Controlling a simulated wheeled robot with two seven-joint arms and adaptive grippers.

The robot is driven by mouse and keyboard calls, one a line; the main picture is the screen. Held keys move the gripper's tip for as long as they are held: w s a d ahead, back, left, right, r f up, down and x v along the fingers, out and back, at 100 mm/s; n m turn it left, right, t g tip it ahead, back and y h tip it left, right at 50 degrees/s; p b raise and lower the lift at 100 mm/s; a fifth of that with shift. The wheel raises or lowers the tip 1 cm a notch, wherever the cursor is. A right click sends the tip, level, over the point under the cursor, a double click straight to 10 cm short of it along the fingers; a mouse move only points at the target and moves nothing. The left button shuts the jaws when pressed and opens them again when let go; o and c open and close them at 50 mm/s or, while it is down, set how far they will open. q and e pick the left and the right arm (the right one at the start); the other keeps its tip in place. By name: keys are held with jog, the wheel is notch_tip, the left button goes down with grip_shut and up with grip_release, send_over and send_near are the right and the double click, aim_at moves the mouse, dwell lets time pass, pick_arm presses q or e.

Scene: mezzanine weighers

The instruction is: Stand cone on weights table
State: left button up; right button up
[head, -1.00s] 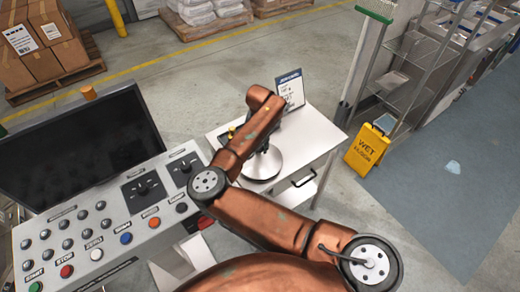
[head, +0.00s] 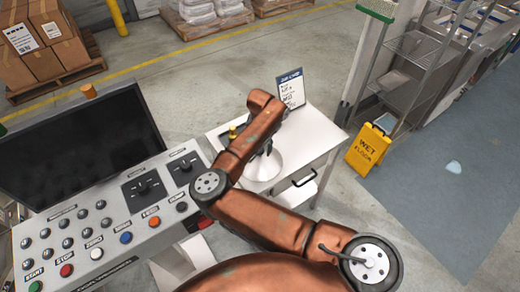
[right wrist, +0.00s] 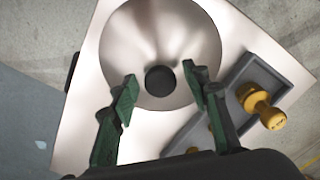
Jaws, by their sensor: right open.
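The pale grey metallic cone (head: 262,168) stands on the white weights table (head: 318,128) in the head view, partly hidden by my right arm. In the right wrist view, the cone (right wrist: 160,35) is seen from above as a wide round shape with a black tip toward me. The tabletop (right wrist: 85,125) shows around it. My right gripper (right wrist: 160,84) is open, with its two green fingers apart on either side of the black tip in the picture. Whether a finger touches the cone, I cannot tell. My left gripper is not in view.
A grey tray (right wrist: 228,88) with a yellow weight (right wrist: 262,107) lies beside the cone. A printed sign (head: 290,88) stands at the table's back. A control console (head: 110,222) is at left; a yellow wet-floor sign (head: 367,150) stands right of the table.

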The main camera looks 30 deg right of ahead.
jog(key=shift+r, duration=0.1)
notch_tip(320, 180, up, 12)
jog(key=shift+b, duration=0.3)
jog(key=shift+d, duration=0.1)
